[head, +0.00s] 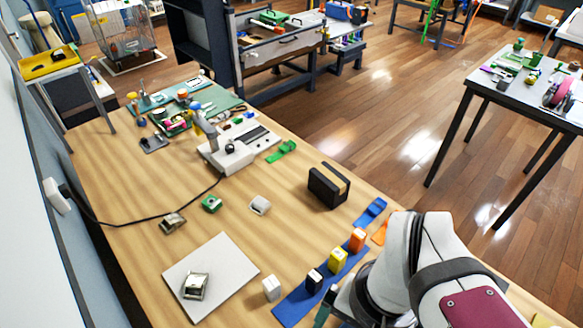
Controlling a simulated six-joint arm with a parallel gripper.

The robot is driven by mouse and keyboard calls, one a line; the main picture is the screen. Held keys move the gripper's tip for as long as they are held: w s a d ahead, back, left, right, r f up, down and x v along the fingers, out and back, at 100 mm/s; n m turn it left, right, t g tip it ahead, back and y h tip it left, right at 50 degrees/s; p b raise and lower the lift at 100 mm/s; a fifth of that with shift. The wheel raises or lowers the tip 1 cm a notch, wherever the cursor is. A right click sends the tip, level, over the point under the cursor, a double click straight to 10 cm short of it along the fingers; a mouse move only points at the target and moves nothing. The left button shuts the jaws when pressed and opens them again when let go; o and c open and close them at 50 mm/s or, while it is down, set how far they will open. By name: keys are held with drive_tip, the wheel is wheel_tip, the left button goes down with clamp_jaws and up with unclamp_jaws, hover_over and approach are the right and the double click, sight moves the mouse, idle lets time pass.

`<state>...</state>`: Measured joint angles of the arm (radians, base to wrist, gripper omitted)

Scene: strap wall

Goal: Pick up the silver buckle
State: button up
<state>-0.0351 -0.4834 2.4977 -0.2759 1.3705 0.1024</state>
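A silver buckle (195,286) lies on a pale square board (226,268) at the lower left of the table. A second metallic buckle-like piece (173,222), darker and brownish grey, lies on the bare wood behind the board. A small pale grey buckle-like piece (260,204) lies further right. My arm comes in at the lower right, over the table's near right side, well apart from the silver buckle. I cannot make out my gripper's fingers; they are hidden by the arm or below the picture edge.
A blue strip (292,304) with dark, yellow and orange blocks lies beside my arm; a white block (271,288) stands left of it. A green buckle (211,203), a black box (328,186) and a white machine (232,155) with a cable stand further back. Bare wood surrounds the board.

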drive_tip(key=w+h, duration=0.2)
drive_tip(key=w, duration=0.4)
drive_tip(key=t+h, duration=0.4)
drive_tip(key=t, duration=0.4)
hover_over(262, 201)
drive_tip(key=s+a, duration=0.7)
drive_tip(key=s, duration=0.3)
wheel_tip(262, 201, down, 11)
drive_tip(key=shift+m, duration=0.3)
drive_tip(key=x, duration=1.6)
drive_tip(key=shift+s+d, duration=0.1)
drive_tip(key=shift+d, duration=0.05)
drive_tip(key=shift+r, duration=0.1)
drive_tip(key=c, duration=1.5)
